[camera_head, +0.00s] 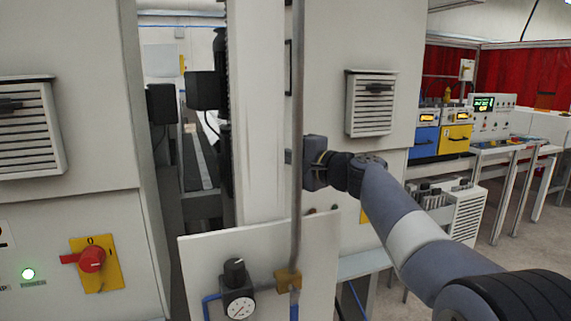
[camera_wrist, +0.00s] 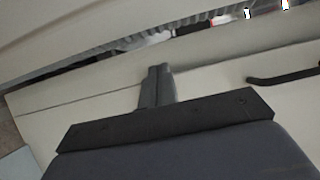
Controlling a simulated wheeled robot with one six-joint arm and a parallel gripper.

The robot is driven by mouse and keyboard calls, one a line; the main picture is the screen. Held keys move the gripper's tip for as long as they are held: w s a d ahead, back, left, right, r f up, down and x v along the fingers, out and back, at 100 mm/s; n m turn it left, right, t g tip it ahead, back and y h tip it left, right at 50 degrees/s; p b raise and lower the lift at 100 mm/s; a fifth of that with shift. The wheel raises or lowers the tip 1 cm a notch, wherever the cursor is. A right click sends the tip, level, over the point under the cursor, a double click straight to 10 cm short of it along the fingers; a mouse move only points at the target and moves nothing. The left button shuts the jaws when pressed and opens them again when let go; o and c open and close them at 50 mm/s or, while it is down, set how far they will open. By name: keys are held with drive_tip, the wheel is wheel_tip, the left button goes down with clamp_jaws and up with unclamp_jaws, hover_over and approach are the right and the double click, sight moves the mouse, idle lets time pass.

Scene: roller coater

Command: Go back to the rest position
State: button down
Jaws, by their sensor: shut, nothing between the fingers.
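My gripper (camera_wrist: 159,72) shows in the wrist view with its two grey fingers shut together and nothing between them. In the head view my arm reaches in from the lower right, and the wrist end (camera_head: 314,163) is in front of the pale machine panel, just right of a vertical metal pipe (camera_head: 297,120). The fingertips are mostly hidden there behind or beside the pipe. In the wrist view a pale panel (camera_wrist: 80,93) lies beyond the fingers; I cannot tell how far off it is.
A red rotary switch (camera_head: 92,259) on a yellow plate is at lower left. A pressure gauge (camera_head: 239,306) with a black knob sits at bottom centre. Blue and yellow units (camera_head: 456,139) stand on a bench at right. A dark handle (camera_wrist: 284,78) shows in the wrist view. Open floor lies at right.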

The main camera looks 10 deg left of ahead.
drive_tip(key=s+d+b, duration=0.2)
drive_tip(key=s+d, duration=0.1)
drive_tip(key=s, duration=0.2)
drive_tip(key=shift+s+d+f, duration=0.2)
drive_tip(key=shift+s+d, duration=0.2)
drive_tip(key=shift+w+a, duration=0.1)
drive_tip(key=w+a+p, duration=0.5)
drive_tip(key=w+a, duration=0.2)
drive_tip(key=w, duration=0.4)
drive_tip(key=shift+w+a+p, duration=0.2)
drive_tip(key=shift+p, duration=0.2)
drive_tip(key=shift+f, duration=0.15)
